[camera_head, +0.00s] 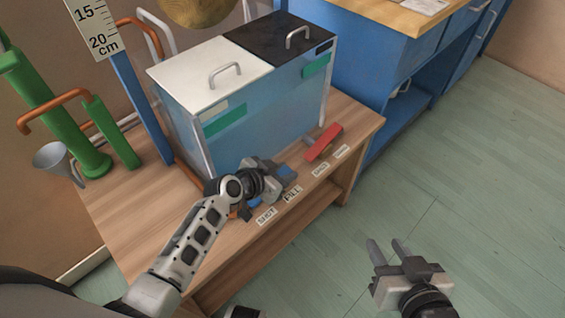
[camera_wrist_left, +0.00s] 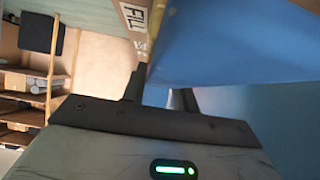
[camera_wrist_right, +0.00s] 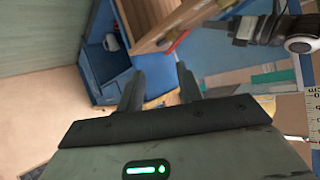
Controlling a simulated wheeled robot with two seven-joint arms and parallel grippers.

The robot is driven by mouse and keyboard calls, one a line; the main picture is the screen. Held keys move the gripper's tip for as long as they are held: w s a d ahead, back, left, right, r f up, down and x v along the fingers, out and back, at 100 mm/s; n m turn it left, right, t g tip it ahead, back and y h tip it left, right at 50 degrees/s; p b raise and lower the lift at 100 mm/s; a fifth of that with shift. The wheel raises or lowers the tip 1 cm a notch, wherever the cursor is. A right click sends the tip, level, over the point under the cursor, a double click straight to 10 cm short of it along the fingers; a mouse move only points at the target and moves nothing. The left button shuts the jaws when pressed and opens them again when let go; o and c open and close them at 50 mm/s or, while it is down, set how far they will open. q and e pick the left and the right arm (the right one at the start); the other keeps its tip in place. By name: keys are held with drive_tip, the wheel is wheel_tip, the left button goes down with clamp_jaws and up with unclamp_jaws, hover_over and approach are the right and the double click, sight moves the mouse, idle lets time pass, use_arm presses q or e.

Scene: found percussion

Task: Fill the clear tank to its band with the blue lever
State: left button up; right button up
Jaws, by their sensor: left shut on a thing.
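The clear tank (camera_head: 252,120) stands on the wooden bench, with bluish see-through walls, a white lid and a black lid. A green band (camera_head: 225,121) crosses its front on the left, and another green band (camera_head: 316,66) is on the right. The blue lever (camera_head: 288,172) is low in front of the tank, by the FILL label (camera_head: 292,193), and is partly hidden by my left gripper. My left gripper (camera_head: 279,174) is shut on the blue lever; its fingers also show in the left wrist view (camera_wrist_left: 160,92). My right gripper (camera_head: 388,250) is open and empty above the floor.
A red lever (camera_head: 324,143) sits right of the blue one. Green tubes (camera_head: 60,120), a grey funnel (camera_head: 55,160) and a blue post (camera_head: 143,95) stand left of the tank. A blue cabinet (camera_head: 350,50) is behind right. The floor (camera_head: 470,190) at right is clear.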

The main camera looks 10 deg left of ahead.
use_arm(q)
drive_tip(key=g+p, duration=0.1)
drive_tip(key=p, duration=0.1)
drive_tip(key=shift+w+r+y+p, duration=0.1)
drive_tip(key=shift+y+p, duration=0.2)
drive_tip(key=shift+f+g+y+p, duration=0.2)
drive_tip(key=shift+g+y+p, duration=0.1)
drive_tip(key=shift+g+p, duration=0.25)
drive_tip(key=shift+f+g+y+p, duration=0.55)
drive_tip(key=shift+g+p, duration=0.1)
drive_tip(key=shift+p, duration=0.2)
drive_tip(key=shift+f+g, duration=0.25)
drive_tip(key=shift+g, duration=0.05)
drive_tip(key=shift+f+y+p, duration=0.15)
drive_tip(key=shift+y+p, duration=0.1)
drive_tip(key=shift+p, duration=0.1)
use_arm(e)
drive_tip(key=shift+s+d+r+g+h, duration=0.1)
drive_tip(key=shift+d+r+g+h, duration=0.15)
drive_tip(key=shift+r, duration=0.35)
drive_tip(key=shift+d+r+g+h, duration=0.15)
drive_tip(key=shift+d+r, duration=0.05)
drive_tip(key=shift+r, duration=0.35)
